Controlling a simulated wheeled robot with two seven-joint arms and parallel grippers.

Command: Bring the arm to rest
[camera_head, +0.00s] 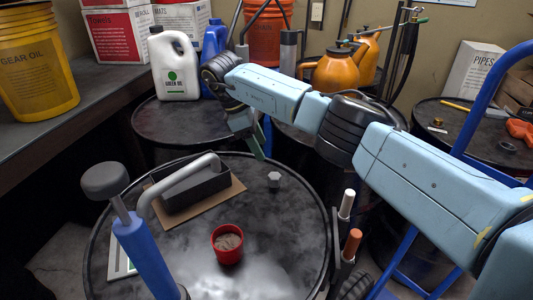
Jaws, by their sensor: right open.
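My right arm comes in from the right edge as a light blue chain of links with black joints. It reaches across the far side of the near drum to the upper left. My right gripper (256,146) is at its end, between the near drum and the white jug, pointing down. It is open and holds nothing that I can see; its fingers are small and partly hidden by the wrist. My left gripper is not in view.
The near drum (285,225) bears a red cup (228,244), a black tray (190,188), a hex nut (274,180) and a blue pump (145,255). A white jug (174,65) stands behind. An orange can (335,75) is beyond the arm. A blue rail (485,95) rises at right.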

